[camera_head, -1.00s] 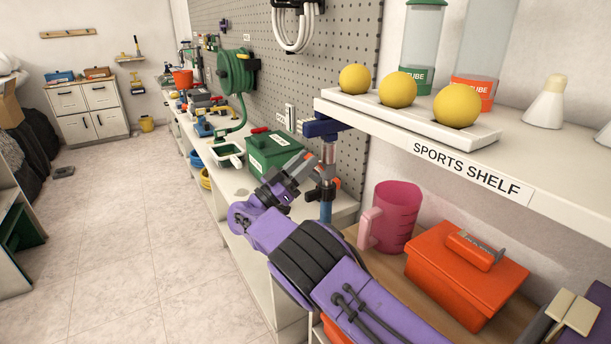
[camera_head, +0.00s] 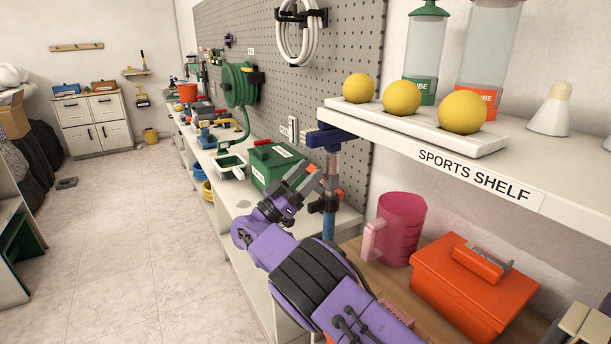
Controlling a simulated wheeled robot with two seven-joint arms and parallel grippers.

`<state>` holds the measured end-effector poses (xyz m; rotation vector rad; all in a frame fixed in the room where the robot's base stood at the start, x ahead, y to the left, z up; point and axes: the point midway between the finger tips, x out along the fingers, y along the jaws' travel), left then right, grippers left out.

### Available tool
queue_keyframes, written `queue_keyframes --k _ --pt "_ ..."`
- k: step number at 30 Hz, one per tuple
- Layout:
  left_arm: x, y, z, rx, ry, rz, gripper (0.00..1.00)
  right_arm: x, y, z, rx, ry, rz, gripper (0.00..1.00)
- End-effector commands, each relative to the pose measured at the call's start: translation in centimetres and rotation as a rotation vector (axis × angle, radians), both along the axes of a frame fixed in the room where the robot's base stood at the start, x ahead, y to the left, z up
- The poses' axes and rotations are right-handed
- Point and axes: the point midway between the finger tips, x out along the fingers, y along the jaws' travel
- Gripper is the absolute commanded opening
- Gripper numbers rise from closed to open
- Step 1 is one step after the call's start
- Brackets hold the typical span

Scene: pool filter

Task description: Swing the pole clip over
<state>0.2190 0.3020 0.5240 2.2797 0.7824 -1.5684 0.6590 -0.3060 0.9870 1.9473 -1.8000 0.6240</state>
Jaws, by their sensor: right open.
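The pole (camera_head: 329,226) stands upright in front of the pegboard, blue at its lower part and grey higher up, with a dark blue head (camera_head: 327,136) on top. A black clip (camera_head: 322,206) sits around the pole at mid-height, with a small orange-red part (camera_head: 339,194) beside it. My right gripper (camera_head: 305,182) is open and empty, its fingers just left of the pole and a little above the clip. I cannot tell whether a fingertip touches the pole. My left gripper is not in view.
The sports shelf (camera_head: 474,176) with yellow balls juts out at the right. Below it are a pink jug (camera_head: 401,229) and an orange box (camera_head: 468,284). A green box (camera_head: 272,166) stands behind my gripper.

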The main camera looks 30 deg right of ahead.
Motion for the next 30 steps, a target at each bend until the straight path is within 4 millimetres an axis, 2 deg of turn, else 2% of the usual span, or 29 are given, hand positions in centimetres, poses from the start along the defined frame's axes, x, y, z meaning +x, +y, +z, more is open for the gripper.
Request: queue_keyframes --k 5,12,16,27,30 --pt "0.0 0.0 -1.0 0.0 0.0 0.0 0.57 -0.1 1.9 -1.7 -0.001 0.001 0.004 0.57" --pt "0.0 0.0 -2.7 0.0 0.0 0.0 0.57 -0.5 6.4 -5.1 0.003 0.001 0.002 0.57" --pt "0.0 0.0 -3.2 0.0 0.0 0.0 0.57 -0.6 8.0 -6.0 0.0 0.001 0.002 0.57" --pt "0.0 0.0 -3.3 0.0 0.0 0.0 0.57 -0.6 8.6 -6.1 0.0 -0.002 0.001 0.57" --pt "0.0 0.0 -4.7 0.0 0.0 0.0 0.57 -0.7 8.3 -4.9 0.025 -0.046 -0.004 0.57"
